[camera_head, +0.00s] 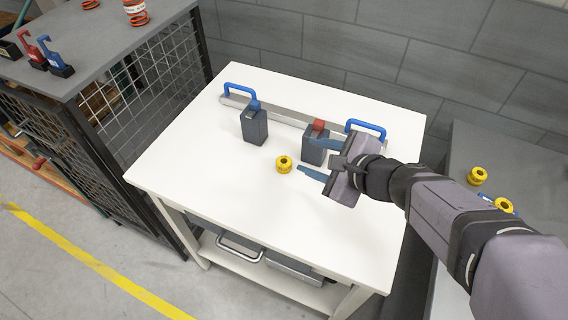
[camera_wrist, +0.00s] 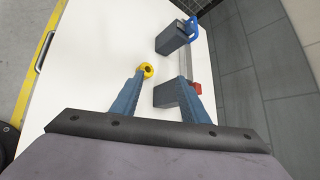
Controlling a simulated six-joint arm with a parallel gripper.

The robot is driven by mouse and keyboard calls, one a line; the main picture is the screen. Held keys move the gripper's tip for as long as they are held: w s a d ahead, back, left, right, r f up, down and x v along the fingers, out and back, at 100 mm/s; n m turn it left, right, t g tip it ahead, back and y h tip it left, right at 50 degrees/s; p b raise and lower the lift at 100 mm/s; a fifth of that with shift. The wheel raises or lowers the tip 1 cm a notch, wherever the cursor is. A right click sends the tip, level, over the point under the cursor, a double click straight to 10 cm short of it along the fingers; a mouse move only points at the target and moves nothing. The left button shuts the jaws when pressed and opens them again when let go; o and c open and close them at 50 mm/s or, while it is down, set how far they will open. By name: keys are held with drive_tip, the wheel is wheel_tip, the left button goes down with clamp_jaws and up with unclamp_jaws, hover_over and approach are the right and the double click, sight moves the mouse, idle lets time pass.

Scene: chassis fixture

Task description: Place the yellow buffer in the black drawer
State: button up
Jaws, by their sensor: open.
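In the wrist view the fingers (camera_wrist: 157,75) straddle a space with the buffer near one side. No black drawer is clearly visible; a dark unit with a metal handle (camera_head: 240,250) sits on the shelf under the table.
Two dark blocks, one blue-topped (camera_head: 255,126) and one red-topped (camera_head: 314,148), stand by a metal rail with blue handles (camera_head: 239,88). Two more yellow buffers (camera_head: 477,176) (camera_head: 503,205) lie on the grey surface at right. The table's left and front are clear. A mesh cage (camera_head: 150,85) stands left.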

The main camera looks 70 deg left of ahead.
drive_tip(key=s+a+r+n+t+y, duration=0.1)
drive_tip(key=s+a+r+n+t, duration=0.2)
drive_tip(key=n, duration=0.7)
drive_tip(key=s+a+r+n+t+y, duration=0.1)
drive_tip(key=s+n+t, duration=0.3)
drive_tip(key=n, duration=0.6)
drive_tip(key=t, duration=0.1)
approach(284, 162)
drive_tip(key=shift+w+a+r+h, duration=0.1)
drive_tip(key=shift+a+r+h, duration=0.2)
drive_tip(key=shift+a+r, duration=0.4)
drive_tip(key=shift+a+f, duration=0.15)
drive_tip(key=shift+f, duration=0.35)
drive_tip(key=shift+p+x, duration=0.95)
drive_tip(key=shift+x, duration=2.7)
drive_tip(key=shift+w+r, duration=0.15)
drive_tip(key=shift+r, duration=0.05)
drive_tip(key=c, duration=0.9)
